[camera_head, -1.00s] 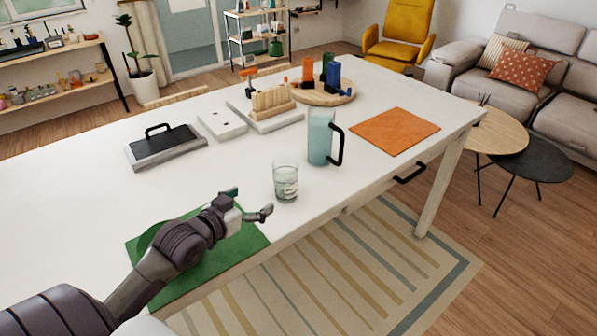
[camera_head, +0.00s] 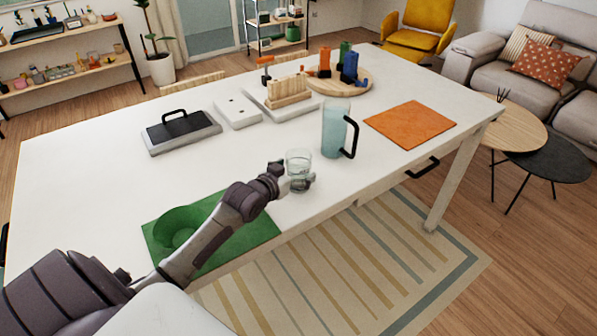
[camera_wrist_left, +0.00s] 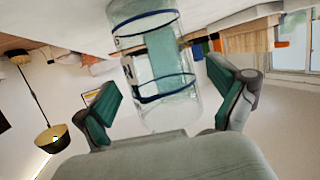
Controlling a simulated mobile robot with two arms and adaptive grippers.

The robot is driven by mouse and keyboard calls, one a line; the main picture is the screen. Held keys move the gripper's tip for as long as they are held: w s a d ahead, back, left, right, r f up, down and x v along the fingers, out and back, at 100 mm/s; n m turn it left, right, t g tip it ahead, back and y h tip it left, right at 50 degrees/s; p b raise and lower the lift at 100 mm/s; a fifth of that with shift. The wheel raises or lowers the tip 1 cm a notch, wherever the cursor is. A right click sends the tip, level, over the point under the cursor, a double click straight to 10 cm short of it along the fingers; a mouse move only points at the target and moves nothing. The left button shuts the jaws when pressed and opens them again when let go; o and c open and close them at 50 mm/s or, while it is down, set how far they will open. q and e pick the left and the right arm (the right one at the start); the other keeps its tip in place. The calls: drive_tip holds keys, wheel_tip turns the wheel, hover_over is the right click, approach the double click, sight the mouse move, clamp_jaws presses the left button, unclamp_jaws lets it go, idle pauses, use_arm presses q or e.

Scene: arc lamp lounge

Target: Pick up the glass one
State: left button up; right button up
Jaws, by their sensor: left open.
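A clear drinking glass (camera_head: 299,162) stands upright on the white table near its front edge. My left gripper (camera_head: 287,180) is at the glass, reaching in from the left. In the left wrist view the glass (camera_wrist_left: 155,70) stands between the two open green-padded fingers (camera_wrist_left: 165,100), with a gap on each side. A tall bluish pitcher (camera_head: 334,128) with a black handle stands behind and to the right of the glass. My right gripper is not in view.
A green bowl (camera_head: 177,226) sits on a green mat (camera_head: 250,232) under my left arm. An orange mat (camera_head: 409,122) lies to the right. A black-topped tray (camera_head: 180,132), a white board (camera_head: 237,111) and a round wooden board (camera_head: 340,85) stand further back.

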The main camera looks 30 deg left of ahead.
use_arm(q)
drive_tip(key=shift+x, duration=0.95)
drive_tip(key=shift+s, duration=0.15)
drive_tip(key=shift+c, duration=0.5)
drive_tip(key=c, duration=1.3)
